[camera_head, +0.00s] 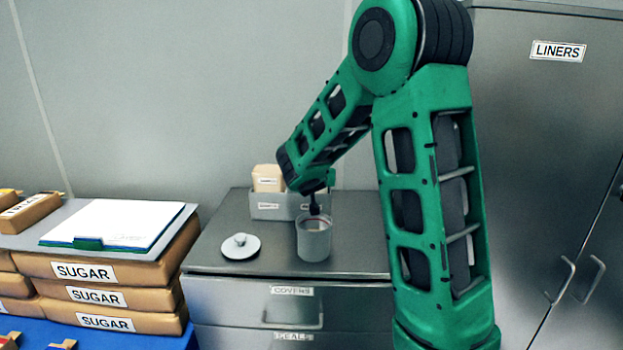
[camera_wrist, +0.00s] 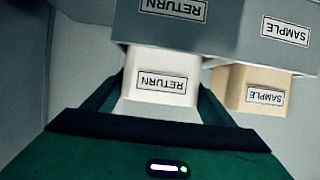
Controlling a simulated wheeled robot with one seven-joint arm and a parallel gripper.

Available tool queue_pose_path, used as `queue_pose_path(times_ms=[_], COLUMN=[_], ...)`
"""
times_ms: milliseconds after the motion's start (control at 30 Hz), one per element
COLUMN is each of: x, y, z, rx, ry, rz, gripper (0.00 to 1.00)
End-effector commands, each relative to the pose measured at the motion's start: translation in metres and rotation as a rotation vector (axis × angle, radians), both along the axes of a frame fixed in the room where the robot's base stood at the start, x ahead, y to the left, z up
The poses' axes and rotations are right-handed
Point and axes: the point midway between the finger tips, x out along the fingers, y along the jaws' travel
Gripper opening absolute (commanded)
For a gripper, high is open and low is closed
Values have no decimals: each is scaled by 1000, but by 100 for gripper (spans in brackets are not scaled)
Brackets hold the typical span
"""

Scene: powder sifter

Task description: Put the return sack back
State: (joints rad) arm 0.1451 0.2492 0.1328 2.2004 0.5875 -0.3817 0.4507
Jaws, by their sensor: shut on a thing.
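The white return sack (camera_wrist: 158,80) has a RETURN label, upside down in the wrist view. My gripper (camera_wrist: 162,100) is shut on it, with a green finger on each side. The sack meets the rim of the grey two-label bin (camera_wrist: 215,30), in line with the RETURN label. Its lower end is hidden by the bin wall, so I cannot tell how deep it sits. In the head view, my gripper (camera_head: 318,186) is over the right part of the bin (camera_head: 272,208), and the return sack is hidden there.
The tan sample sack (camera_wrist: 250,88) is in the SAMPLE side of the bin. A grey canister (camera_head: 314,241) with a dark upright piece stands in front of the bin. A round lid (camera_head: 240,247) lies left of it. A cabinet labelled LINERS (camera_head: 540,120) stands at right.

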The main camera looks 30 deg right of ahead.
Motion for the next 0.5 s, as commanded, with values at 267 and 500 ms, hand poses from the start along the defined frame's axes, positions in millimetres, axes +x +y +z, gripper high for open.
queue_pose_path(times_ms=[267, 500], x=[0, 0], y=[0, 0], z=[-2, -2], rx=[0, 0], ry=[0, 0], rz=[0, -1], gripper=[96, 96])
